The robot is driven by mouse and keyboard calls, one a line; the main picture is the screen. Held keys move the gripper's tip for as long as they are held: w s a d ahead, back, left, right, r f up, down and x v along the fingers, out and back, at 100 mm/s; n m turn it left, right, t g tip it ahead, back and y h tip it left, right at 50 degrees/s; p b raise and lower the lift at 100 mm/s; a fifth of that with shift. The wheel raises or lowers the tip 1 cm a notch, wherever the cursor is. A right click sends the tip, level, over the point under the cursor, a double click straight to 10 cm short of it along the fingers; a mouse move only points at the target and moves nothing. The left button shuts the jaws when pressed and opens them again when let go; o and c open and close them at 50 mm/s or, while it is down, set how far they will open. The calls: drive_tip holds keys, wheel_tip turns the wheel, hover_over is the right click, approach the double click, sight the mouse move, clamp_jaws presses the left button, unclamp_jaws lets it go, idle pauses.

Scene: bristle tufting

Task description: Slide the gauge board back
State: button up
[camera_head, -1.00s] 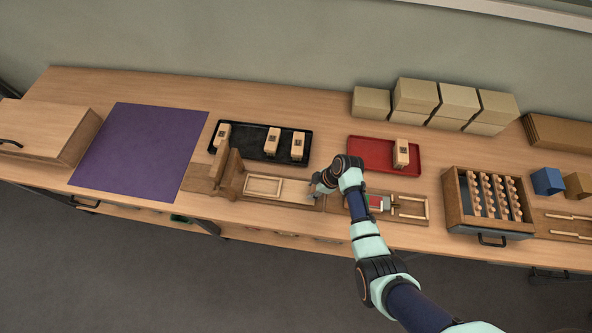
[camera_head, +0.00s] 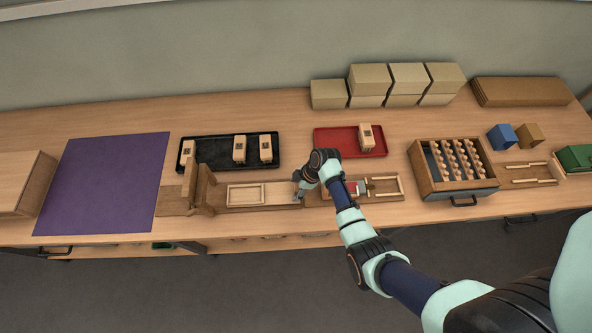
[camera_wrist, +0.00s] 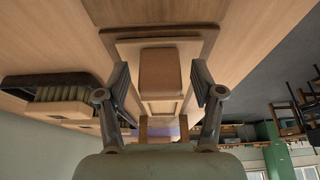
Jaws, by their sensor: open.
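The gauge board (camera_head: 279,191) is a pale wooden slide lying in a darker wooden base, left of my arm in the head view. In the wrist view, the pale board (camera_wrist: 126,52) shows inside its dark frame, with a brown wooden block (camera_wrist: 161,72) standing on it. My gripper (camera_wrist: 161,82) is open, with one finger on each side of this block and a visible gap on both sides. In the head view my gripper (camera_head: 300,190) is at the right end of the board. The wrist hides part of that end.
A black tray (camera_head: 215,166) with several labelled wooden blocks and a red tray (camera_head: 338,143) with one lie behind. Upright wooden pieces (camera_head: 204,188) stand left of the board. A second wooden fixture (camera_head: 385,195) is just right of my gripper. A purple mat (camera_head: 105,180) lies left.

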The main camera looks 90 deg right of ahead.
drive_tip(key=v, duration=1.2)
